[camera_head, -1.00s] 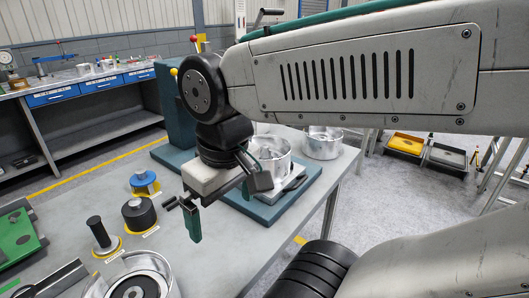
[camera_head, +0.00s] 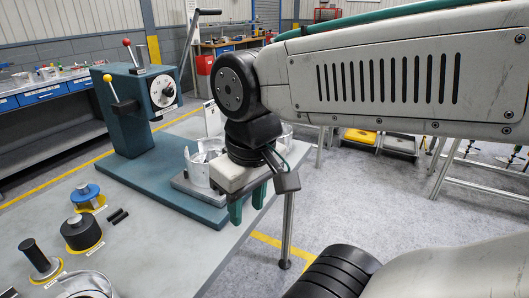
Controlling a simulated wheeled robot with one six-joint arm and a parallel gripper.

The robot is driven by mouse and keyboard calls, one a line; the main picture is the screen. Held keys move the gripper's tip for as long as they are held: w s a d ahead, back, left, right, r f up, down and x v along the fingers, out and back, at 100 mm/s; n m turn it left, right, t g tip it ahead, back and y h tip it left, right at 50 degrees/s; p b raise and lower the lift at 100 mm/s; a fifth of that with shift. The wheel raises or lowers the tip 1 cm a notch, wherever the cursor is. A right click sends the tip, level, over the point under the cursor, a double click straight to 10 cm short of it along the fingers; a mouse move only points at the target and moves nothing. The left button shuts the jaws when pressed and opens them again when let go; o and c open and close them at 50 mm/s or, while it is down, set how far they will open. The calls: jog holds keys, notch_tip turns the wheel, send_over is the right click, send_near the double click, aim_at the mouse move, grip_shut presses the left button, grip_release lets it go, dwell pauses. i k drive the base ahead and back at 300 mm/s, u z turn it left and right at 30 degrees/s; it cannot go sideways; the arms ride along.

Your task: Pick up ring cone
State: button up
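I cannot tell for sure which part is the ring cone, as the labels are too small to read. Candidates stand on the grey table at left: a black round part (camera_head: 82,232), a blue-topped part (camera_head: 86,194) and a black-handled part (camera_head: 36,258). A silver ring-shaped part (camera_head: 84,287) is cut off at the bottom edge. My gripper (camera_head: 247,206) points down near the table's right edge, right of these parts. Its two green fingers are apart with nothing seen between them. It partly hides a silver housing (camera_head: 200,168) on the teal base.
A teal press (camera_head: 140,105) with levers and a dial stands on a teal base plate (camera_head: 150,185) at the table's back. Two short black pins (camera_head: 118,216) lie by the parts. Blue-drawered benches (camera_head: 40,95) stand behind. Floor right of the table is open.

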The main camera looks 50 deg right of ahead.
aim_at(210, 154)
jog(key=z, duration=0.75)
jog(key=k, duration=1.05)
jog(key=z, duration=1.2)
jog(key=i, duration=1.5)
jog(key=u, duration=1.1)
jog(key=i, duration=0.7)
jog(key=u, duration=0.8)
